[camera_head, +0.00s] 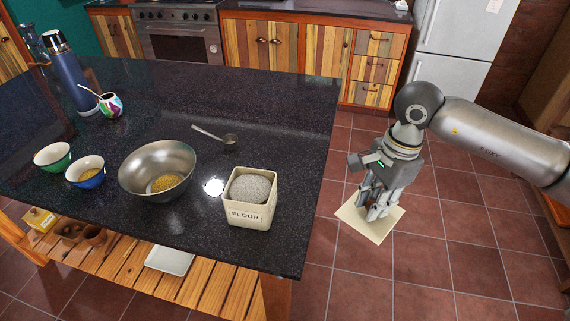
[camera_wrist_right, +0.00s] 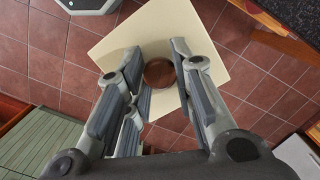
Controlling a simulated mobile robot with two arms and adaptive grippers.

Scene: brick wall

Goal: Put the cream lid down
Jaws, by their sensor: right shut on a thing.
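The cream lid (camera_head: 381,233) is a flat square plate held in the air off the right side of the dark counter. My right gripper (camera_head: 374,208) points down and is shut on the lid's knob. In the right wrist view the lid (camera_wrist_right: 130,32) has a round brown knob (camera_wrist_right: 158,73) between the fingers of my right gripper (camera_wrist_right: 160,85). The cream flour canister (camera_head: 249,215) stands uncovered near the counter's front right corner, filled with a greyish-white heap. My left gripper is not in view.
The dark counter (camera_head: 285,110) has clear room at its back and right. On it are a metal bowl (camera_head: 137,183), a scoop (camera_head: 211,134), a green bowl (camera_head: 50,161), a blue bowl (camera_head: 86,179), a patterned cup (camera_head: 110,105) and a blue flask (camera_head: 70,77).

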